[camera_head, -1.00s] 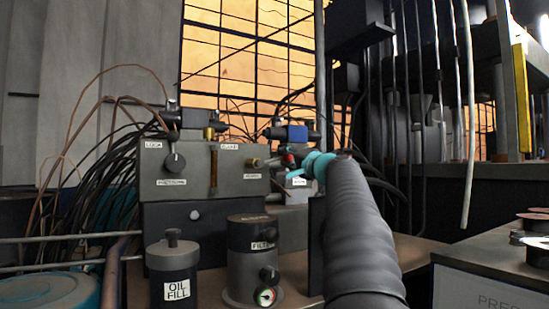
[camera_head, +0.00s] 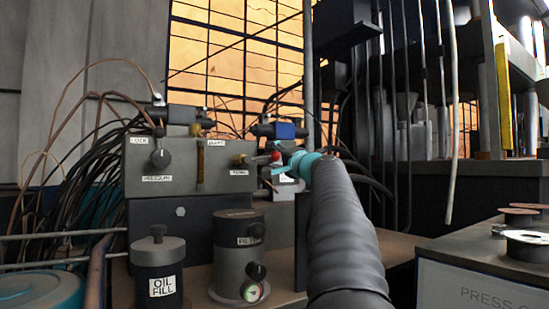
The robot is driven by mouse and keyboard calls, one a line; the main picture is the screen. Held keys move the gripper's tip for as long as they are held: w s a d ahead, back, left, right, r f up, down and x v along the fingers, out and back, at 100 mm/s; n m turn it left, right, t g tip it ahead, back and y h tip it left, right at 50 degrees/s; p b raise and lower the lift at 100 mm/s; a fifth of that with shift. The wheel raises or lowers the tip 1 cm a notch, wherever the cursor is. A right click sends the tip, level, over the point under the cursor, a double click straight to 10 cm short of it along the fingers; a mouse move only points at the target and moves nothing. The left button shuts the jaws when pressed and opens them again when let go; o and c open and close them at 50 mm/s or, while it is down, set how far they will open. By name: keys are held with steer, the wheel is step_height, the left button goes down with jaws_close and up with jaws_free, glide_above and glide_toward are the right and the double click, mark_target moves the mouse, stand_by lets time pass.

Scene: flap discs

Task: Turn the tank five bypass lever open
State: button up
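No lever marked as tank five bypass can be read in this view. A small red knob (camera_head: 275,157) sits at the right end of the grey valve block (camera_head: 190,185), and may be a lever's end; its labels are too small to read with certainty. My gripper (camera_head: 276,171), with teal parts, is at the end of my dark ribbed arm, just right of and below the red knob. Whether it touches the knob cannot be told. The fingertips are small and partly lost against the fittings behind.
An oil fill pot (camera_head: 159,270) and a filter canister (camera_head: 239,255) with a gauge stand in front of the block. Cables crowd the left. A teal drum (camera_head: 40,290) is at lower left. Spools (camera_head: 528,243) lie on a press cabinet (camera_head: 470,285) at right.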

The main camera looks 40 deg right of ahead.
steer(key=shift+s, duration=0.1)
steer(key=v, duration=1.1)
steer(key=shift+s, duration=0.4)
steer(key=shift+f, duration=0.1)
